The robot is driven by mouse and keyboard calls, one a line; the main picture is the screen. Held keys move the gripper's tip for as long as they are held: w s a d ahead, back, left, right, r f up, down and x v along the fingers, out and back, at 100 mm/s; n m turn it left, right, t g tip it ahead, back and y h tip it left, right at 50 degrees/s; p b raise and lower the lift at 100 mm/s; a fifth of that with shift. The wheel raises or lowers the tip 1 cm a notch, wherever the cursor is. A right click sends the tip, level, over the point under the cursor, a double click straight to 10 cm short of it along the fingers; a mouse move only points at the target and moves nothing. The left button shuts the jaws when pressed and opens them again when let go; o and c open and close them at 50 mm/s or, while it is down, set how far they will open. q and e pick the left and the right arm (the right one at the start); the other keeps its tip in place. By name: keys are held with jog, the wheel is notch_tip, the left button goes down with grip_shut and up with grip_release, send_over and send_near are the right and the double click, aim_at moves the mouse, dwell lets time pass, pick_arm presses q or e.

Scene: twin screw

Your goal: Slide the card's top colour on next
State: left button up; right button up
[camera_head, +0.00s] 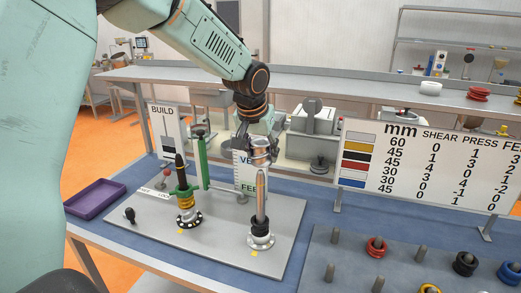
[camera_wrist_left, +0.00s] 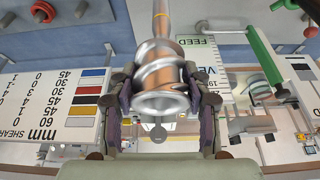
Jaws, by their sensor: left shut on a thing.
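My left gripper (camera_head: 258,142) is shut on a silver screw element (camera_head: 261,157), held above the right-hand upright shaft (camera_head: 261,205). The left wrist view shows the spiral element (camera_wrist_left: 158,85) between both fingers, with the shaft (camera_wrist_left: 160,15) close beyond it. I cannot tell whether the shaft's tip is inside the element. The left-hand shaft (camera_head: 180,163) has a dark tip and carries yellow and green pieces above a black flange. The BUILD card (camera_head: 168,130) stands behind it; its small colours are hard to read. My right gripper is not in view.
A green post with an arm (camera_head: 203,160) stands between the shafts. A purple tray (camera_head: 95,198) lies at left. A rack (camera_head: 345,255) at front right holds red (camera_head: 376,246), black (camera_head: 465,263) and blue rings on pegs. The mm chart (camera_head: 430,175) stands behind it.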

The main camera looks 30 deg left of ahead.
aim_at(260, 170)
pick_arm(q)
jog(key=shift+d+f, duration=0.15)
jog(key=shift+f, duration=0.1)
jog(key=shift+s+f+b, duration=0.1)
jog(key=shift+f+b, duration=0.1)
jog(key=shift+b, duration=0.2)
jog(key=shift+a+f, duration=0.25)
jog(key=shift+a+f+b, duration=0.35)
jog(key=shift+f, duration=0.45)
jog(key=shift+d+f+b, duration=0.45)
jog(key=shift+d, duration=0.05)
jog(key=shift+a+f, duration=0.2)
jog(key=shift+f, duration=0.05)
jog(key=shift+a+f, duration=0.15)
jog(key=shift+a, duration=0.1)
jog(key=shift+w, duration=0.2)
